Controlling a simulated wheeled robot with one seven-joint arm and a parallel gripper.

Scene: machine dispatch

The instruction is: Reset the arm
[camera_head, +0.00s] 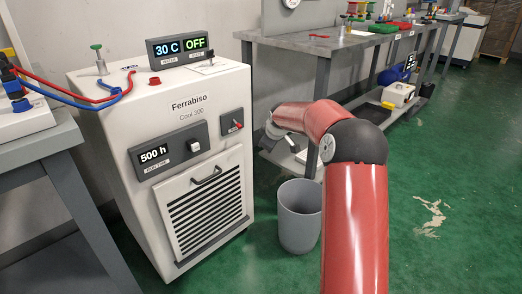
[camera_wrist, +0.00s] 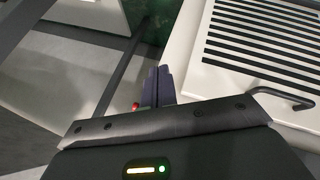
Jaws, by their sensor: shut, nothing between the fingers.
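My red arm reaches forward from the lower right in the head view, bent at a dark joint. Its far end is near the right side of the white Ferrabiso machine (camera_head: 180,165), and my gripper's fingers are not clear in that view. In the wrist view my gripper (camera_wrist: 158,72) has its two dark fingers together, with nothing held between them. The machine's slatted grille panel (camera_wrist: 265,45) and its handle (camera_wrist: 285,101) are at the right of the wrist view. The fingers appear apart from the panel.
A grey bin (camera_head: 299,222) stands on the green floor right of the machine. A grey workbench (camera_head: 340,40) with several items runs behind. Another grey table (camera_head: 45,150) with red and blue hoses is at the left. The floor at the right is open.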

